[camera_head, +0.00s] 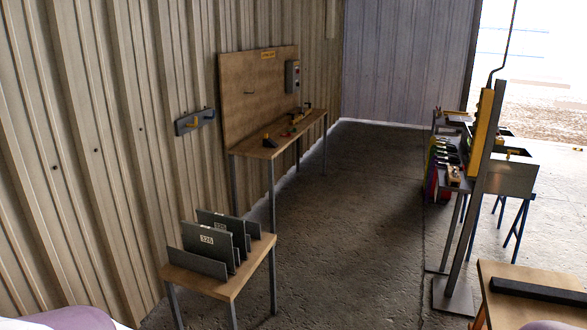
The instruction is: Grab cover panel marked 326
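Several dark grey cover panels stand upright side by side in a rack on a small wooden-topped table (231,287) at the lower left. One panel (208,253) in the rack carries a white label that appears to read 326, though the digits are small. A panel behind it (222,217) has another white label, partly hidden and not clearly legible. A low grey plate (197,264) stands in front of them. Neither of my grippers shows; only pale purple parts of my own body appear at the bottom edge.
A longer workbench (258,149) with a wooden backboard (240,100) stands along the corrugated wall behind the small table. A yellow-and-grey post (480,150) and cluttered tables stand at the right. A wooden table corner (500,311) is at the lower right. The concrete floor between is clear.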

